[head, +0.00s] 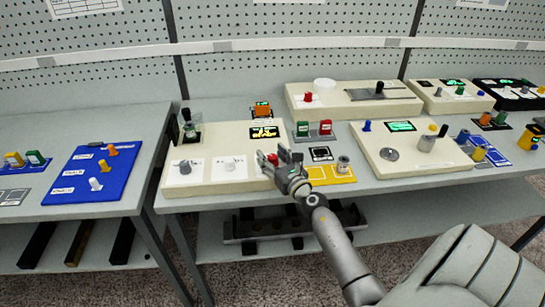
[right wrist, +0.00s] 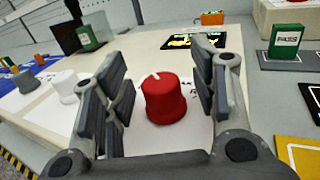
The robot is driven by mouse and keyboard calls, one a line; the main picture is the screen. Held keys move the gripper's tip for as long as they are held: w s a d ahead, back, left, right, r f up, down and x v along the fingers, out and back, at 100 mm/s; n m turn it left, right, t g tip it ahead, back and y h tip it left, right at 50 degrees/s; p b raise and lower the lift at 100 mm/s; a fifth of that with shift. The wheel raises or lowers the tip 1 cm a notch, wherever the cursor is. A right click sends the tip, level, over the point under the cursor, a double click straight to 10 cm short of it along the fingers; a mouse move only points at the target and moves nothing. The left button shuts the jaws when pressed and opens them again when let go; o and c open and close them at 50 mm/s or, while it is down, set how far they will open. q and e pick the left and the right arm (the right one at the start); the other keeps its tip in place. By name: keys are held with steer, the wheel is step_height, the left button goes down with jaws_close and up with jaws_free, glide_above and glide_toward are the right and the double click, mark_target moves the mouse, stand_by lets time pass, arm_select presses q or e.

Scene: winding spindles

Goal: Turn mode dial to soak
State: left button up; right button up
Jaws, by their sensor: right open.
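A cream control panel (head: 215,143) stands on the bench, with a grey knob (head: 185,167), a white knob (head: 230,166) and a red knob (head: 272,159) along its front. The red knob also shows in the right wrist view (right wrist: 165,100), with a white pointer mark on its top. My right gripper (head: 285,158) is open at the panel's front right corner; in the right wrist view its fingers (right wrist: 160,82) stand on either side of the red knob, with visible gaps. The lettering by the knobs is too small or hidden to read. My left gripper is out of view.
A dark display (head: 264,132) with lit text is at the panel's back right. A yellow mat (head: 330,174) with a small cylinder (head: 343,163) lies to the right. Green and red blocks (head: 314,128) stand behind. Another cream panel (head: 410,150) is farther right.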

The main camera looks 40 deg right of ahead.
steer(key=shift+c, duration=0.2)
steer(key=c, duration=1)
steer(key=shift+r+m+h+p, duration=0.15)
steer(key=shift+m+h+p, duration=0.45)
steer(key=shift+h+p, duration=0.25)
steer(key=m+g+h+p, duration=0.1)
steer(key=m+h+p, duration=0.1)
steer(key=h, duration=0.1)
steer(key=shift+a, duration=0.1)
steer(key=shift+m+g+h, duration=0.4)
steer(key=shift+g+h, duration=0.1)
steer(key=shift+h, duration=0.15)
steer(key=shift+f+m+g+h, duration=0.2)
steer(key=shift+m+g+h, duration=0.55)
steer(key=shift+h, duration=0.25)
steer(key=m+g+h+b, duration=0.1)
steer(key=m+g+h, duration=0.1)
steer(key=shift+f+m+g+h, duration=0.1)
steer(key=shift+m+g+h, duration=0.15)
steer(key=shift+h, duration=0.15)
steer(key=shift+m+g+h, duration=0.3)
steer(key=shift+g, duration=0.1)
